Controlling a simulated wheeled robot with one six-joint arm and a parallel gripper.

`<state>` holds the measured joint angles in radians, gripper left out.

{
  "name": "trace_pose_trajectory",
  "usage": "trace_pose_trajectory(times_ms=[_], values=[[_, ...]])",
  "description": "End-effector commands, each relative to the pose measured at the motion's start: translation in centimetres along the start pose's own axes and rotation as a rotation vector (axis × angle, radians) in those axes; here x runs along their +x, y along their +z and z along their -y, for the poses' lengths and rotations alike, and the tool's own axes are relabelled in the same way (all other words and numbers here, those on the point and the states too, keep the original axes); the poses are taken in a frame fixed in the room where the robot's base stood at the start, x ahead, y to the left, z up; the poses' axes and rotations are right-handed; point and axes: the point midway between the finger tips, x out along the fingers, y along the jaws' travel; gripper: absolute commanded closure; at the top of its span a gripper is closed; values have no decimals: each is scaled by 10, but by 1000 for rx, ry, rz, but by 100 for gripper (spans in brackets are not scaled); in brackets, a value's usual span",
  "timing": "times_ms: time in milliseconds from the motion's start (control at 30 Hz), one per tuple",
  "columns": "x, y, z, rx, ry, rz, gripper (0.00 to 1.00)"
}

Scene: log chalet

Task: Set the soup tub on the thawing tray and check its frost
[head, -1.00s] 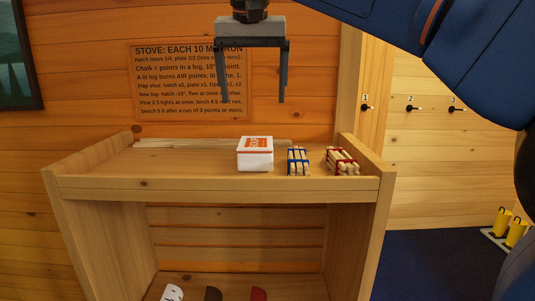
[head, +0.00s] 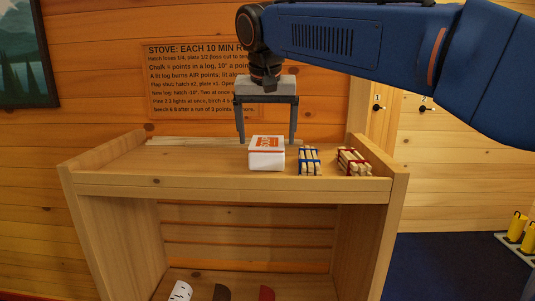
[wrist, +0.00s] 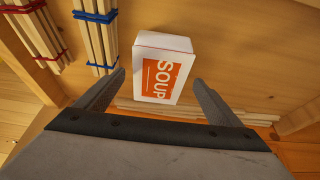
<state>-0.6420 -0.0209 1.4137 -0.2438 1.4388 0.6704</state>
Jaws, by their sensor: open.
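The soup tub (head: 267,154) is a white box with an orange label, standing on the top shelf of the wooden unit. In the wrist view the tub (wrist: 162,68) shows the word SOUP and lies ahead of and between the fingers. My gripper (head: 267,142) is open and empty, its fingers spread to either side of the tub, above and seemingly behind it. In the wrist view the fingertips (wrist: 158,80) look apart from the tub. No thawing tray can be made out. Any frost on the tub is too small to tell.
Right of the tub lie a blue-banded stick bundle (head: 310,161) and a red-banded one (head: 353,161). The wooden shelf (head: 200,167) has raised sides; its left part is clear. A text sign (head: 190,80) hangs behind. Yellow cylinders (head: 517,226) stand far right.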

Motion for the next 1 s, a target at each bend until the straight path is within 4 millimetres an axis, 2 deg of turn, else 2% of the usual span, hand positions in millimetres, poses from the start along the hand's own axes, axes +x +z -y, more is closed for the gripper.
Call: trace_pose_trajectory(times_ms=[333,1000], values=[[43,-6,-1,0,2,3,12],[48,-5,-1,0,1,1,12]])
